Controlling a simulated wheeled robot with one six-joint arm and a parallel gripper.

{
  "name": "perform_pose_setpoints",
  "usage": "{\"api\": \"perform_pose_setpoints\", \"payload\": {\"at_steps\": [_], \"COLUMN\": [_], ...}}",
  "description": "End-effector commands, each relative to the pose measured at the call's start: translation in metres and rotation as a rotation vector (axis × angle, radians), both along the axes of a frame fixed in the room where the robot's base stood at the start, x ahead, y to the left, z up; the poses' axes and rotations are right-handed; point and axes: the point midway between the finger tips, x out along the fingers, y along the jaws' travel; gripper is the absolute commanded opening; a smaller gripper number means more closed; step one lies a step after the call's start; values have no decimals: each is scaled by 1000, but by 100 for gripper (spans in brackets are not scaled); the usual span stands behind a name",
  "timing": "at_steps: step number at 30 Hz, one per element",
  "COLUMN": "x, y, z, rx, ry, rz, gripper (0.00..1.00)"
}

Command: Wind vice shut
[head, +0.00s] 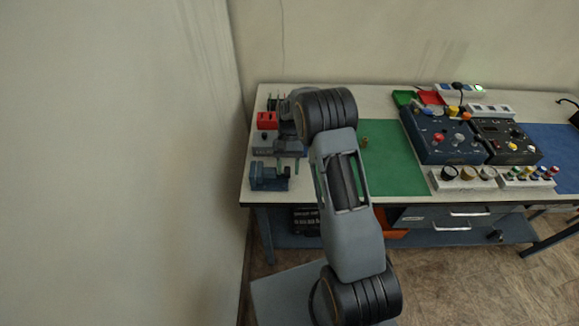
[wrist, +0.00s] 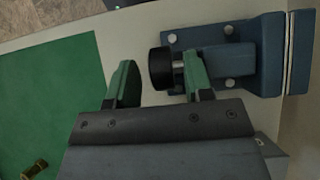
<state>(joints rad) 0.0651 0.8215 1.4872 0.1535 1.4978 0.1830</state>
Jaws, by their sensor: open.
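The blue vice (head: 268,178) stands at the near left corner of the table in the head view. In the wrist view its blue body (wrist: 230,62) is at upper right, bolted to a base plate, with a narrow pale line between the blue blocks at far right. Its black knob (wrist: 160,68) sits on a short metal shaft pointing left. My gripper (wrist: 158,84) is open, its green fingertips apart. The knob appears between the fingers, closer to the right one, which covers part of the shaft. I cannot tell whether they touch. In the head view my gripper (head: 288,166) hangs just behind the vice.
A red block (head: 267,119) and other fixtures stand behind the vice. A green mat (head: 396,165) with a small brass piece (head: 364,141) lies right of my arm. A wall stands close at left.

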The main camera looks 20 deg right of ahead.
Motion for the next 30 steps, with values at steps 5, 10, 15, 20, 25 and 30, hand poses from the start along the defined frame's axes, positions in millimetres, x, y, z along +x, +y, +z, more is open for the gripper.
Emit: {"api": "perform_pose_setpoints", "payload": {"at_steps": [5,10,15,20,25,30], "x": [6,24,46,62,73,79], "y": [-2,-7,-14,-20,-23,-25], "z": [6,27,57,79,94,103], "rx": [0,0,0,0,0,-1], "ry": [-2,-5,-4,-3,-1,0], "rz": [-1,-1,0,-1,0,-1], "gripper": [47,47,47,47,47,47]}}
